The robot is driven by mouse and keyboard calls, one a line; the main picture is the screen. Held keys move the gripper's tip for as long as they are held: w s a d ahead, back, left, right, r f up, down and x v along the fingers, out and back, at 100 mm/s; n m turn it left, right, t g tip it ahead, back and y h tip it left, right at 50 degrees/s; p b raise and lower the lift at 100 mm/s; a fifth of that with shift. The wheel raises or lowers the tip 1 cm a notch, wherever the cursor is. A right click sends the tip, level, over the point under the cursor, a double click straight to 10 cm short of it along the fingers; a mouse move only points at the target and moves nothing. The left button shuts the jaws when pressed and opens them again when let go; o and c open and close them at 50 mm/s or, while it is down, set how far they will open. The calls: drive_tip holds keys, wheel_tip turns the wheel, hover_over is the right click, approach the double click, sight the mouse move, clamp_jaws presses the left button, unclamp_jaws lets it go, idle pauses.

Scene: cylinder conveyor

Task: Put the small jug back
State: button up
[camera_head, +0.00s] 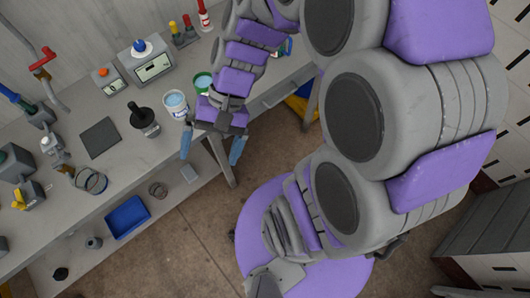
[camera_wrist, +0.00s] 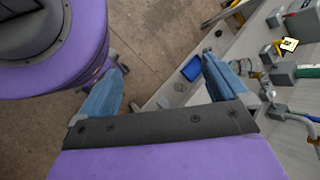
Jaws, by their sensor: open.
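My gripper (camera_head: 212,147) is open and empty near the front edge of the workbench. Its two blue fingers are spread wide, and in the wrist view my gripper (camera_wrist: 164,70) has only floor and bench between the fingers. A small white container with a blue top or contents (camera_head: 176,104) stands on the bench, just beyond the left finger. A green-rimmed container (camera_head: 203,82) stands behind it, close to my wrist. I cannot tell which, if either, is the small jug.
The workbench (camera_head: 75,180) holds a black-handled tool (camera_head: 143,118), a dark flat pad (camera_head: 100,138), a grey box with a blue knob (camera_head: 146,62) and a round glass-like vessel (camera_head: 91,180). A blue tray (camera_head: 127,217) lies on the lower shelf. Brown floor (camera_head: 185,255) is clear in front.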

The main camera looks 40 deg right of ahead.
drive_tip(key=s+d+r+n+t+h, duration=0.1)
drive_tip(key=s+d+n+h, duration=0.3)
drive_tip(key=s+d+h, duration=0.3)
drive_tip(key=shift+s+d+r+n, duration=0.25)
drive_tip(key=shift+s+d+n, duration=0.2)
drive_tip(key=shift+s, duration=0.4)
drive_tip(key=shift+a, duration=0.1)
idle(0.4)
